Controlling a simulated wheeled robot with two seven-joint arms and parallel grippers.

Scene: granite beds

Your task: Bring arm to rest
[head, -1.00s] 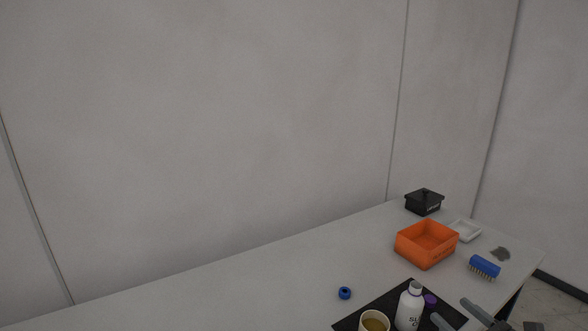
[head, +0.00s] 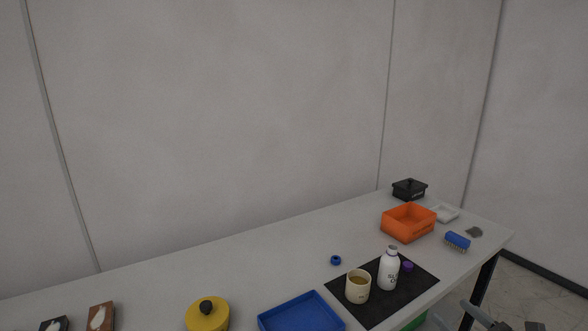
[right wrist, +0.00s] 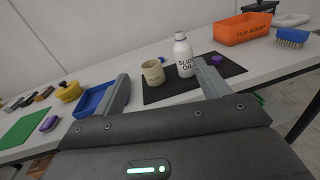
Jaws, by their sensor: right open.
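My right gripper (head: 462,318) shows at the bottom right edge of the head view, partly cut off, in front of the table. In the right wrist view, my right gripper (right wrist: 163,86) has its two fingers spread wide with nothing between them. Beyond the fingers, a beige cup (right wrist: 152,73) and a white bottle (right wrist: 183,57) stand on a black mat (right wrist: 160,93), apart from the gripper. My left gripper is in neither view.
The light table (head: 250,268) holds a blue tray (head: 300,313), a yellow lidded pot (head: 207,316), an orange bin (head: 408,223), a black box (head: 409,190), a blue brush (head: 457,241) and a purple cap (head: 407,267). The floor to the right is clear.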

